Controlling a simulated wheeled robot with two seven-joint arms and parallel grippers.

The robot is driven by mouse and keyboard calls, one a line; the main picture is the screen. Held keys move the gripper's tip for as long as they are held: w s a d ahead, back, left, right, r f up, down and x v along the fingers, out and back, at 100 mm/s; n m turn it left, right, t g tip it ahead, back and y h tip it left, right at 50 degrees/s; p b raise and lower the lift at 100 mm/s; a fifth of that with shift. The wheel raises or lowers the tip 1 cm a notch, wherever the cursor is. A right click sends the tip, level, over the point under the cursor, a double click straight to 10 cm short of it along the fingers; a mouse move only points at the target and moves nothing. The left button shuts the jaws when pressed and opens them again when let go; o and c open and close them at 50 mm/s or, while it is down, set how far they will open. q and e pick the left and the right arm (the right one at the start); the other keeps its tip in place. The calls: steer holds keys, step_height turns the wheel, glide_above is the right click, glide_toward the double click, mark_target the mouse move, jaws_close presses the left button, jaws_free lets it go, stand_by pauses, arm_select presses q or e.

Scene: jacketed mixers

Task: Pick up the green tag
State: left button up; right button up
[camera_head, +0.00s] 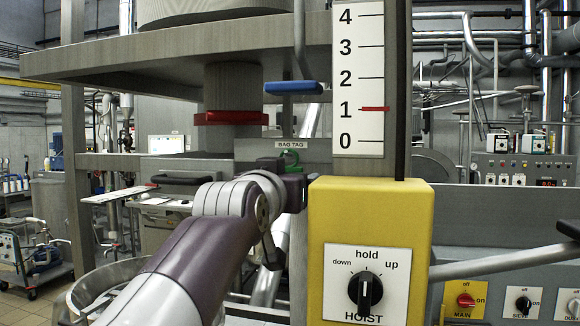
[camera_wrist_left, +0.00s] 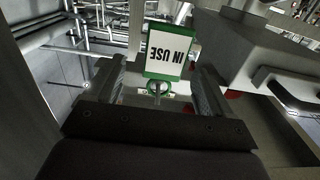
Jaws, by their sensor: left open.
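The green tag (camera_wrist_left: 166,51) shows in the wrist view with a white face reading "IN USE", upside down there. A green ring or hook part (camera_wrist_left: 158,87) is at its lower end. My left gripper (camera_wrist_left: 159,68) is open, with one finger on each side of the tag in that picture; I cannot tell how deep the tag lies between them. In the head view, a small green part of the tag (camera_head: 290,157) shows under the "BAG TAG" label, and my left gripper (camera_head: 296,186) is just below it, partly hidden by my arm. My right gripper is not in view.
A yellow hoist box (camera_head: 372,215) with a black knob stands right of my left gripper. Above are a grey plate (camera_head: 180,60), a blue lever (camera_head: 293,88) and a red collar (camera_head: 230,118). A scale panel (camera_head: 358,80) has its red pointer near 1.

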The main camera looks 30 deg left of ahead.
arm_select(q)
steer(key=p+x, duration=0.1)
steer(key=x, duration=0.2)
steer(key=p+x, duration=0.1)
steer(key=x, duration=0.1)
steer(key=shift+w+a+f+p, duration=0.15)
steer(key=shift+w+a+p, duration=0.2)
steer(key=shift+s+d, duration=0.1)
steer(key=shift+s, duration=0.05)
steer(key=c, duration=0.9)
steer(key=shift+c, duration=0.6)
